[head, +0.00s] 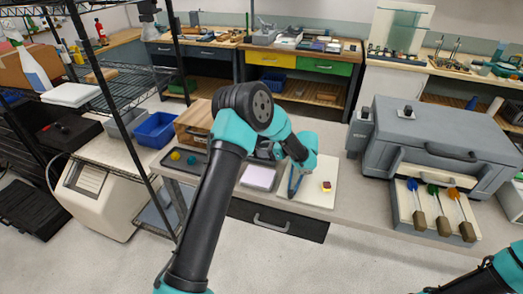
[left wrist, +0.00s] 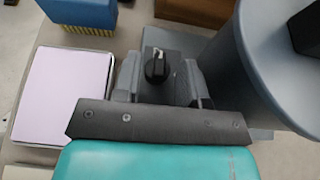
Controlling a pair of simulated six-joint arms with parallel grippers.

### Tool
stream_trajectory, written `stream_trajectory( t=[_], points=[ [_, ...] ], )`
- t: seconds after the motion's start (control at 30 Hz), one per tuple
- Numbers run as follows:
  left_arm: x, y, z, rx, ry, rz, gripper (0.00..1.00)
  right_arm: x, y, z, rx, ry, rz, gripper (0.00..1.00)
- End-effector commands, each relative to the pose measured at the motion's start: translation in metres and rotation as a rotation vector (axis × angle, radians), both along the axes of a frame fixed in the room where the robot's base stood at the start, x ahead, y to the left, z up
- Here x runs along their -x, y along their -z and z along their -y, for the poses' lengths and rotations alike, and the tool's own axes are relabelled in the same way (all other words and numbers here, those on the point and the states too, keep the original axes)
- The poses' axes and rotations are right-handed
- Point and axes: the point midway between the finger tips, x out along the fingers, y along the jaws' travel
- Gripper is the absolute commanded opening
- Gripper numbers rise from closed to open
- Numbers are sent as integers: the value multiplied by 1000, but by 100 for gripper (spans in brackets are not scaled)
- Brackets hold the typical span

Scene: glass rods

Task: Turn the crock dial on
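The crock dial, a black round knob (left wrist: 156,66) with a pale pointer mark, sits on a grey housing in the left wrist view. The mark points toward the top of that picture. A large grey rounded body (left wrist: 245,60), which looks like the crock, stands to its right. My left gripper (left wrist: 158,80) is open, with its grey fingers on either side of the dial and gaps showing between. I cannot tell how deep the fingers reach. In the head view my left arm hides the dial and most of the crock. My right gripper is out of view.
A lilac pad (head: 258,177) lies left of the dial. A white board (head: 320,192) with a small red-and-yellow cube (head: 326,186) is at its right. A large grey case (head: 430,135) stands further right, with several coloured-tipped tools on a tray in front.

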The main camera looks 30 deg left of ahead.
Motion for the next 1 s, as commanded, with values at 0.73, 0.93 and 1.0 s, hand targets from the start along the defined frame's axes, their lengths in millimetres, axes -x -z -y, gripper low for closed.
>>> stream_trajectory(
  t=[0.73,0.93,1.0],
  points=[
    [2,4,-10,0,1,0,9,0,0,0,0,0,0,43],
    [2,4,-9,0,8,0,8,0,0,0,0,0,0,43],
    [3,4,-9,0,17,-1,8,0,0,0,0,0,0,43]
  ],
)
